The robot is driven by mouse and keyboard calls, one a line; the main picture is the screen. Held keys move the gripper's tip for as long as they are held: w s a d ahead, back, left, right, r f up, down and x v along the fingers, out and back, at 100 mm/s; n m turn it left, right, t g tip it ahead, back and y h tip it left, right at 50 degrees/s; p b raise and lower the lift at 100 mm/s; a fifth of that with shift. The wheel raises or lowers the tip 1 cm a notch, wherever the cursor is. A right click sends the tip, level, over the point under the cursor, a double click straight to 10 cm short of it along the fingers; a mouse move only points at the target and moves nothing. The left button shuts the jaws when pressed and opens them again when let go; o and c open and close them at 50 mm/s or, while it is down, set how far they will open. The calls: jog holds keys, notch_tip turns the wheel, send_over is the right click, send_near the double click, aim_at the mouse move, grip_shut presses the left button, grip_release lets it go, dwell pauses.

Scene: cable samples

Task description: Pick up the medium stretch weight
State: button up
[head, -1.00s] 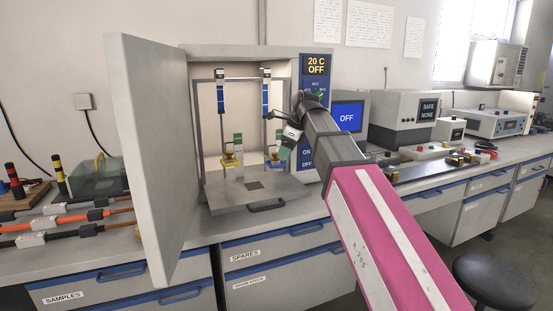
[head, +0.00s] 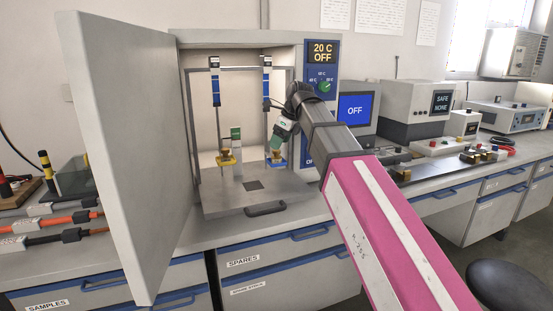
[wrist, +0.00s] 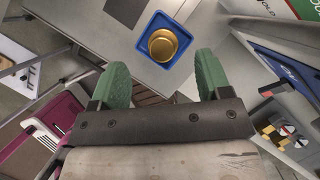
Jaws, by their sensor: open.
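In the wrist view a gold, round weight (wrist: 163,45) sits in a square blue holder (wrist: 147,57) just beyond my fingertips. The head view also shows this blue holder (head: 277,164) on the right inside the open chamber. A second gold weight sits in a yellow holder (head: 227,162) to its left. The frames do not show which weight is the medium one. My gripper (head: 276,143) is just above the blue holder in the head view. Its green fingers (wrist: 163,78) are spread wide with nothing between them, apart from the weight.
The grey chamber door (head: 115,150) stands open on the left. Two hanging samples with blue clamps (head: 215,90) are inside the chamber, one close to my gripper. A shelf with a dark handle (head: 266,209) extends at the front. The control panel (head: 323,90) is beside my arm.

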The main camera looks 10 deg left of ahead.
aim_at(276, 152)
jog(key=shift+x, duration=2.7)
jog(key=shift+d, duration=0.1)
jog(key=c, duration=1.2)
